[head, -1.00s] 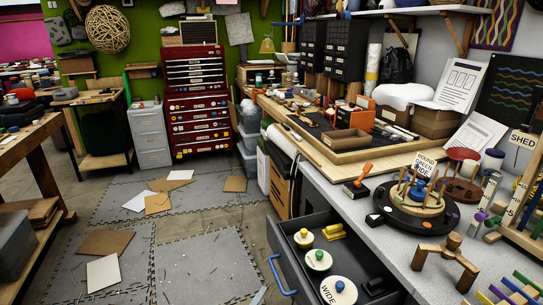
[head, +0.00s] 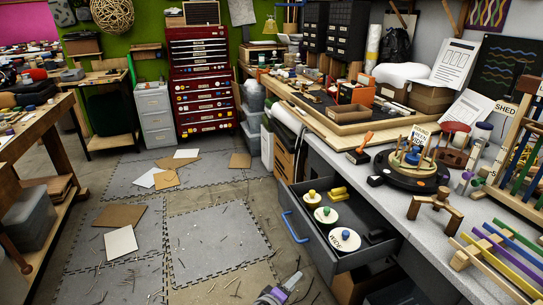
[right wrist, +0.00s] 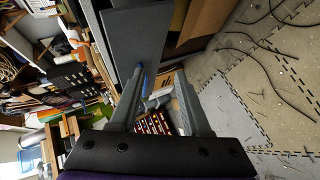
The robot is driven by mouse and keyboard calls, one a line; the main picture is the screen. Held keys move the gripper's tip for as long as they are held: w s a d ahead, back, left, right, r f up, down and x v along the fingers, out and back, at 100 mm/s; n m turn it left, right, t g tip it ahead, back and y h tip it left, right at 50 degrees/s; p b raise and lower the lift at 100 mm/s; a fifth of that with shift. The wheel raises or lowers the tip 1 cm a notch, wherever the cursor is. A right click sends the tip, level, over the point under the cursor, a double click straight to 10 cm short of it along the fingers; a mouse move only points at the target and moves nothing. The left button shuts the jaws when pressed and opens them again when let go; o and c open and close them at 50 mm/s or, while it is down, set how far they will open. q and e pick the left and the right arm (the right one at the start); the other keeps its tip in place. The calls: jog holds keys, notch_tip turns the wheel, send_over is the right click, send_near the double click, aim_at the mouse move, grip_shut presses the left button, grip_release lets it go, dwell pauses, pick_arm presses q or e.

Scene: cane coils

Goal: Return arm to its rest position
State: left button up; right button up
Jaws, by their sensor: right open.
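My right gripper (head: 287,287) shows at the bottom edge of the head view, grey with a purple part, low over the floor in front of the open drawer. In the right wrist view its two grey fingers (right wrist: 160,95) stand wide apart with nothing between them held. The rest of the right arm is cut off by the frame. My left gripper is in neither view.
The grey drawer (head: 297,228) with a blue handle stands open under the bench (head: 410,205), with round knobbed lids (head: 326,215) inside. A grey panel (right wrist: 138,35) lies close ahead in the wrist view. The matted floor (head: 215,240) has loose sticks.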

jog(key=s+d+r+m+g+y, duration=0.15)
jog(key=s+d+m+g, duration=0.3)
jog(key=s+d, duration=0.65)
jog(key=s+d+f+m+g+y, duration=0.15)
jog(key=s+m+y, duration=0.3)
jog(key=s, duration=1.25)
pick_arm(q)
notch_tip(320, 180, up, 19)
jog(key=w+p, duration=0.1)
jog(key=p, duration=1.5)
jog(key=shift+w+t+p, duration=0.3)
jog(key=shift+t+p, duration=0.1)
pick_arm(e)
notch_tip(320, 180, up, 19)
jog(key=w+y, duration=0.1)
jog(key=shift+w+a+f, duration=0.15)
jog(key=shift+a, duration=0.25)
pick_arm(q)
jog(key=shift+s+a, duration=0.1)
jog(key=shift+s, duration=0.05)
